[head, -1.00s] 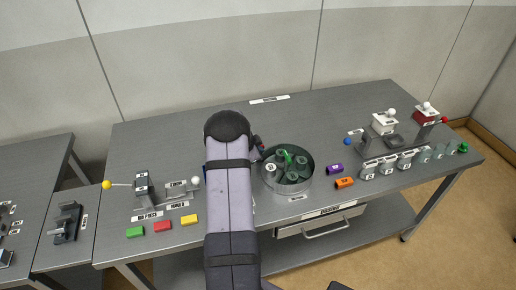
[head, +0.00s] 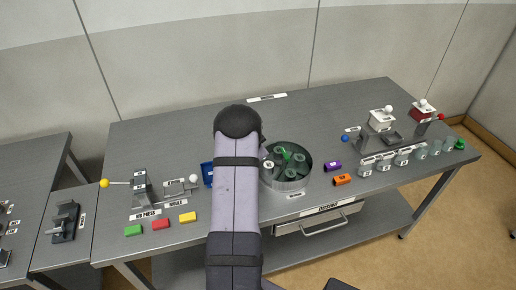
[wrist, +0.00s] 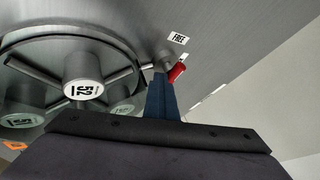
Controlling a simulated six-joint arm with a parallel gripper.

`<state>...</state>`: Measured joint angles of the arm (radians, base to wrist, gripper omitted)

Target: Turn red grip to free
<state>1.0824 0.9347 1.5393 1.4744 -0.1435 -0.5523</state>
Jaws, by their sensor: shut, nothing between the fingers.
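The red grip (wrist: 178,72) shows in the wrist view, on a small lever at the rim of the round drum (wrist: 30,42). A "FREE" label (wrist: 178,39) lies on the table just above it in that view. My gripper (wrist: 160,78) is shut and empty, its blue fingers beside the grip's left side; I cannot tell whether they touch it. In the head view my arm hides the gripper and the red grip, and the drum (head: 288,186) stands just right of the arm.
The drum holds numbered grey-green holders (wrist: 84,76) and a green piece. A purple cylinder (head: 332,167) and an orange one (head: 342,180) lie right of it. A blue container (head: 207,174) shows left of my arm.

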